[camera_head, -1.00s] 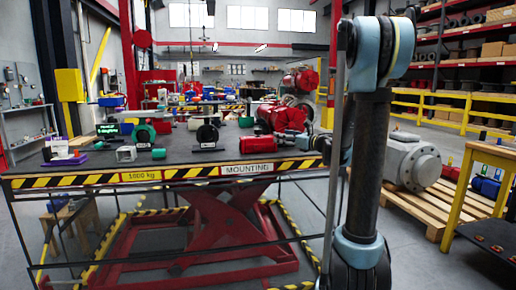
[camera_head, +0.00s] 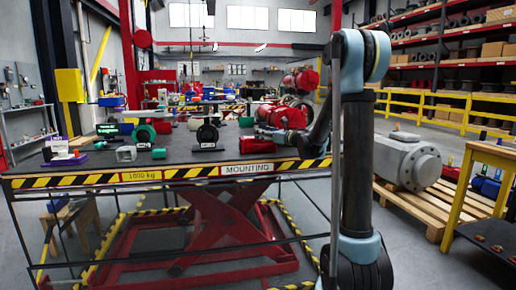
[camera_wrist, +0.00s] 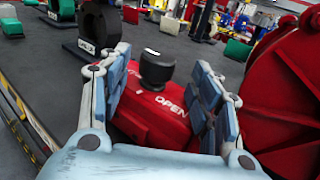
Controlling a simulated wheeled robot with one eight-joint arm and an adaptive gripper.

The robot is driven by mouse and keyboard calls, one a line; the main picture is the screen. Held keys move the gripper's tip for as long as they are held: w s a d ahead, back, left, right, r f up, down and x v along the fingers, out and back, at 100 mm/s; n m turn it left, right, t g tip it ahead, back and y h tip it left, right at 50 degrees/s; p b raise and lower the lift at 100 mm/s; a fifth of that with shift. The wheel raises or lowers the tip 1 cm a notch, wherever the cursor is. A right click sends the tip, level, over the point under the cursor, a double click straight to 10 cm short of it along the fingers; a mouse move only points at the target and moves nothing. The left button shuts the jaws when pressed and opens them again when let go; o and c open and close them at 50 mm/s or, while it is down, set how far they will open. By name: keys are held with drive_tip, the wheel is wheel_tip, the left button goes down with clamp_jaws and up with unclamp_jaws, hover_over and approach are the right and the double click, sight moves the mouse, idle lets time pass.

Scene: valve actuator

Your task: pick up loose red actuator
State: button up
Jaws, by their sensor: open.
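The loose red actuator (camera_wrist: 150,122) lies on the table between the spread fingers of my gripper (camera_wrist: 160,62) in the wrist view. It has a red body marked OPEN and a black knob on top. My gripper is open, with one pale blue finger on each side; I cannot tell whether either touches it. The actuator's near end is hidden by the gripper. In the head view the red actuator (camera_head: 250,145) lies near the table's front edge, and my arm comes in from the right.
A large red round housing (camera_wrist: 285,90) stands close to my right finger in the wrist view. A black ring valve (camera_wrist: 98,28) stands beyond the actuator. The table's striped front edge (camera_head: 100,179) runs along the near side. Several other parts stand on the table's left half.

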drive_tip(key=x, duration=0.4)
drive_tip(key=shift+s+a+f, duration=0.1)
drive_tip(key=shift+a, duration=0.05)
clamp_jaws()
